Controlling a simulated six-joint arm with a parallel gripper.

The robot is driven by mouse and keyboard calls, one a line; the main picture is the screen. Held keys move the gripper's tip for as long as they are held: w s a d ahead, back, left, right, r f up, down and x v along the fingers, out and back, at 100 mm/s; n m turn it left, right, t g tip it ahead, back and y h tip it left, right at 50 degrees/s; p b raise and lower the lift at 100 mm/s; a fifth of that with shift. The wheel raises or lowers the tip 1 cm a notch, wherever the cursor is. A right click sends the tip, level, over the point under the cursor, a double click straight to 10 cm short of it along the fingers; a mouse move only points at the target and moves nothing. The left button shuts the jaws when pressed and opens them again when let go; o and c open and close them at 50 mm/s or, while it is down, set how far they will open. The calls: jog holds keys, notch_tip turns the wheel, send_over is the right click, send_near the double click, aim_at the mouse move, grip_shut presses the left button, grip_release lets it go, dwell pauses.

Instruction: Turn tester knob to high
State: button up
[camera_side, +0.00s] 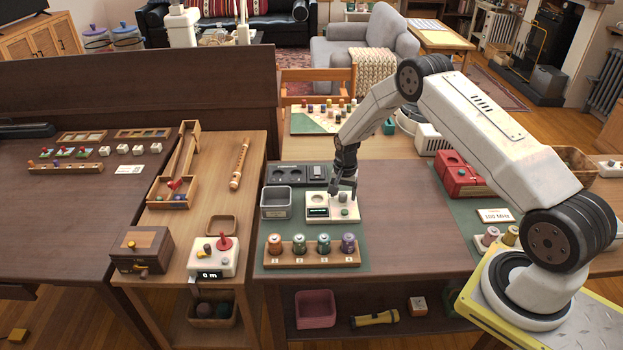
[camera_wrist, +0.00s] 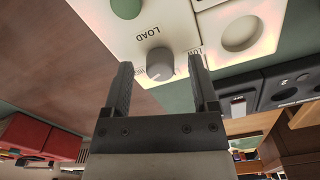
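The tester (camera_side: 331,212) is a cream box on the green mat, with a round recess, a small dark display and a grey knob. The knob (camera_wrist: 160,62) is marked LOAD in the wrist view, with small labels on both sides, partly hidden by my fingers. I cannot read clearly which way its pointer faces. My gripper (camera_wrist: 161,66) is open, its two dark fingers on either side of the knob with a gap to each. In the side view my gripper (camera_side: 343,188) points down over the tester's right part and partly hides the knob.
A wooden rack (camera_side: 312,262) with several coloured spools stands in front of the tester. A grey bin (camera_side: 276,213) is to its left and a dark unit (camera_side: 288,184) behind it. A red box (camera_side: 457,188) stands to the right. The brown table between is clear.

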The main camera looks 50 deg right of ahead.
aim_at(343, 195)
jog(key=shift+r, duration=3.9)
jog(key=shift+s+a+r, duration=0.1)
jog(key=shift+a+r, duration=0.25)
jog(key=shift+r, duration=0.05)
jog(key=s+a+r+n+t, duration=0.1)
jog(key=s+a+r+n, duration=0.65)
jog(key=a+r, duration=0.3)
jog(key=s+a+r+n+t, duration=0.1)
jog(key=s+a+r+n, duration=0.2)
jog(key=s, duration=1.1)
jog(key=a+n, duration=0.2)
jog(key=a, duration=0.2)
jog(key=shift+t, duration=0.3)
